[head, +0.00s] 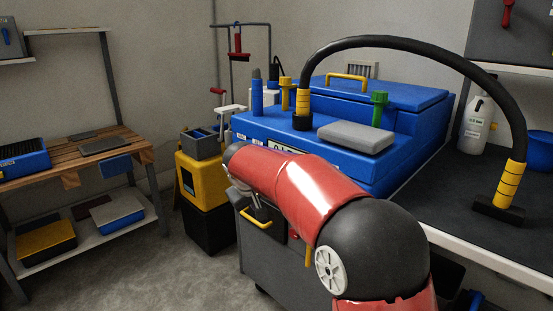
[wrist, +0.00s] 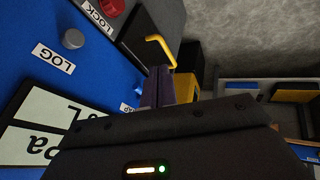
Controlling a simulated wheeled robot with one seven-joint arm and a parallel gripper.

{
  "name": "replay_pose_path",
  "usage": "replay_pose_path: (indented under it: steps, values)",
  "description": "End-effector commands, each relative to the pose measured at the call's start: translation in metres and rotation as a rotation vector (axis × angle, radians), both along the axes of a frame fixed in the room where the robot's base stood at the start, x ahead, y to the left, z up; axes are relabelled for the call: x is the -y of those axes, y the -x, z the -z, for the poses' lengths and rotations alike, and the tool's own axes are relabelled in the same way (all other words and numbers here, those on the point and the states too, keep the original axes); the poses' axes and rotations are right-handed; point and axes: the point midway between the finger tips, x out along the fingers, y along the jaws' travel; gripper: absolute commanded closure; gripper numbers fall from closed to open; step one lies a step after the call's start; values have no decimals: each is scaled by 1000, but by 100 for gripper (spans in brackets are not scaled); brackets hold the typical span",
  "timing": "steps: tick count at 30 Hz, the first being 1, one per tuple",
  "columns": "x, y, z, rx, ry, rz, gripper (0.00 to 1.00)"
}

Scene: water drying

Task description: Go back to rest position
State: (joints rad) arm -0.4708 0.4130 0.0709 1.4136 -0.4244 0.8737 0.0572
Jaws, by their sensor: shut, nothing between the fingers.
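My red and black arm reaches from the bottom right of the head view across the front of the blue machine (head: 310,161). My gripper (wrist: 158,86) shows in the wrist view with its dark fingers together and nothing between them. In the head view the gripper is partly hidden below the arm's far end, near the machine's front left corner. The wrist view shows the machine's blue front panel (wrist: 30,85) on the left, with a grey knob (wrist: 73,39) by a LOG label and a red knob (wrist: 111,7) by a LOCK label.
A yellow handle (wrist: 163,48) is near the fingers. A black hose (head: 420,45) arches over the machine to the right bench (head: 430,185). A yellow bin (head: 205,180) stands left of the machine, then a wooden bench (head: 75,165). Open floor (head: 150,275) lies front left.

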Motion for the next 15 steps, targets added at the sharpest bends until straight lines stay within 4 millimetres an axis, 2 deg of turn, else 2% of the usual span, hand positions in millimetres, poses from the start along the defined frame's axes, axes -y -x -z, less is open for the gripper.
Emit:
replay_pose_path:
  steps: [1,7,11,15]
  values:
    - [30,16,-19,0,-17,41,100]
    - [126,94,-52,-27,-92,190,100]
    - [176,154,-57,-39,-146,286,100]
    - [218,223,-49,-48,-211,387,100]
